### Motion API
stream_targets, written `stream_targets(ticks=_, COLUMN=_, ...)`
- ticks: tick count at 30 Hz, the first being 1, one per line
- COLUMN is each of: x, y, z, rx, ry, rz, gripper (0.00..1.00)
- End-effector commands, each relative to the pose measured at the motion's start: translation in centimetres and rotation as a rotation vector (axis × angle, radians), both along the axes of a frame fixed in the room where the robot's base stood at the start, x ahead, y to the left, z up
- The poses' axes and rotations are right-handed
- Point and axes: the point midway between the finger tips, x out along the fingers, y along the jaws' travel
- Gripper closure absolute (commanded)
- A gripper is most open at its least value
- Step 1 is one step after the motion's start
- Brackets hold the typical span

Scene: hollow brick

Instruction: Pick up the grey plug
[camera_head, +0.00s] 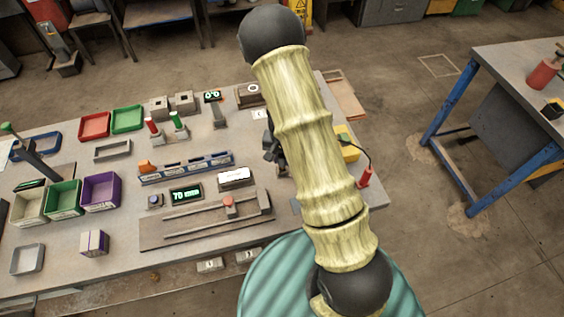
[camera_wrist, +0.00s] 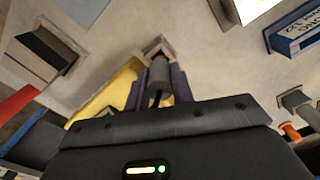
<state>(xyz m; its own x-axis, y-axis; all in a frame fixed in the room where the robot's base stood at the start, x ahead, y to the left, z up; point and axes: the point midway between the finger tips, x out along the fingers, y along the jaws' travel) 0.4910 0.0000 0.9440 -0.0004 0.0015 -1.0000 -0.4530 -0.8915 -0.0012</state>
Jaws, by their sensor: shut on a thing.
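My gripper (camera_wrist: 161,82) shows in the wrist view with its two dark fingers on either side of a small grey piece. It is shut on this piece, which looks like the grey plug (camera_wrist: 158,72). A pale square-edged piece (camera_wrist: 154,44) lies just beyond the fingertips; I cannot tell whether the plug touches it. In the head view my arm covers most of the gripper and hides the plug. Only a dark part of the gripper (camera_head: 271,146) shows left of the arm, over the bench's right end.
The grey bench (camera_head: 120,215) holds purple (camera_head: 101,190), green and beige bins, red and green trays, a blue rail (camera_head: 187,167) and a display. A yellow box (camera_head: 347,142) with a cable and red handle (camera_head: 365,177) sits right of my arm. A blue-legged table stands right.

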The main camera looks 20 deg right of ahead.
Motion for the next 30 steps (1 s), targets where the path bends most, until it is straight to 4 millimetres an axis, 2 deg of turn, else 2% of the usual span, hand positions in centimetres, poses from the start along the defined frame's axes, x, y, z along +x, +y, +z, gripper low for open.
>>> stream_targets(ticks=6, x=0.1, y=0.0, z=4.1, rx=-0.001, ry=-0.006, rz=0.002, gripper=0.98)
stream_targets(ticks=12, x=0.1, y=0.0, z=6.6, rx=0.0, ry=-0.003, rz=0.001, gripper=0.98)
stream_targets(ticks=17, x=0.0, y=0.0, z=7.2, rx=0.0, ry=-0.001, rz=-0.001, gripper=0.98)
stream_targets(ticks=30, x=0.0, y=0.0, z=7.1, rx=0.0, ry=-0.001, rz=-0.001, gripper=0.98)
